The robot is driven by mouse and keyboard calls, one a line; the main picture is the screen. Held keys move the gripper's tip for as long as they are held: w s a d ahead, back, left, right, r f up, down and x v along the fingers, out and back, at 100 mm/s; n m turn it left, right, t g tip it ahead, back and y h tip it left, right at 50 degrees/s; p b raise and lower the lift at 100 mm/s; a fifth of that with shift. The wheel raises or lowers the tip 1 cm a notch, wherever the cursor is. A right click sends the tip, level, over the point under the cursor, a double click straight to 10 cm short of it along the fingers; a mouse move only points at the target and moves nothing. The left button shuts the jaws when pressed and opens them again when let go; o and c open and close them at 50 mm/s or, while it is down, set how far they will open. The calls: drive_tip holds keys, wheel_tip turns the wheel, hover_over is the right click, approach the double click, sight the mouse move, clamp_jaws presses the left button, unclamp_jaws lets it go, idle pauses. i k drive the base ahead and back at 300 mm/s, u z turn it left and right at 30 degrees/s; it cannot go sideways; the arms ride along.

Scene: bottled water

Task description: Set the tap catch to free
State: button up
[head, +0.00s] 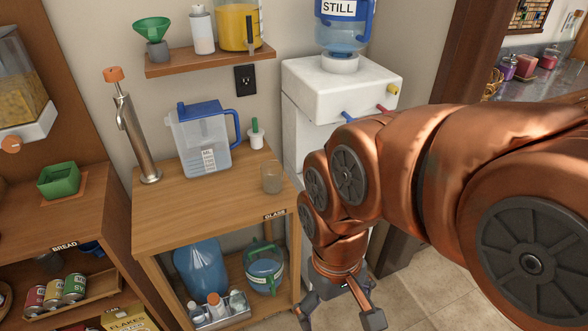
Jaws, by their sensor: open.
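The white water dispenser (335,85) stands right of the wooden counter, with a blue bottle (343,25) labelled STILL upside down on top. A blue tap lever (348,117), a red one (382,109) and a small yellow knob (393,90) stick out from it. I cannot tell which part is the catch or how it is set. My gripper (340,312) is open and empty, pointing down low in front of the dispenser, well below the taps and apart from them. My arm hides the dispenser's lower right part.
The counter (215,221) holds a steel tap column (132,130), a blue-lidded jug (201,140) and a glass (271,177). A shelf (210,62) with a funnel and jugs hangs above. Bottles stand below the counter. The tiled floor (430,290) beside my gripper is clear.

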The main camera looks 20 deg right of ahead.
sight(392, 88)
drive_tip(key=z, duration=0.75)
